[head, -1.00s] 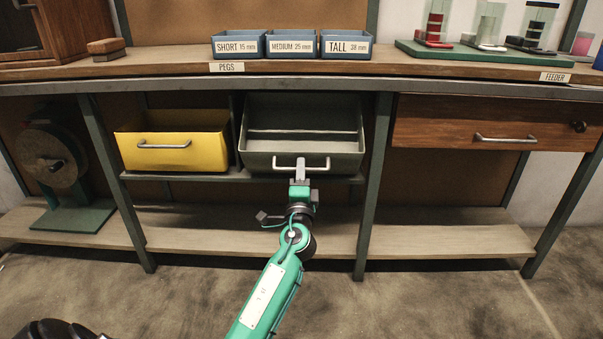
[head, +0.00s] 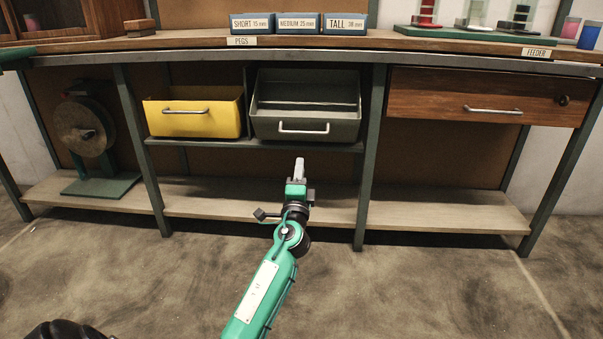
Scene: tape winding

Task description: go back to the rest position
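My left gripper (head: 299,167) hangs in front of the bench, below the grey bin (head: 306,117) and apart from its pale handle (head: 303,129). Only one pale finger shape shows, so I cannot tell whether it is open or shut. Nothing shows held in it. The green forearm reaches up from the bottom middle of the head view. My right gripper is not in view. The grey bin sits on the upper shelf with its open top showing and looks empty where I can see inside.
A yellow bin (head: 195,113) stands left of the grey one. A wooden drawer (head: 484,96) is at the right, closed. A lower shelf (head: 262,200) runs behind my gripper. A reel stand (head: 88,140) is at the left. The floor in front is clear.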

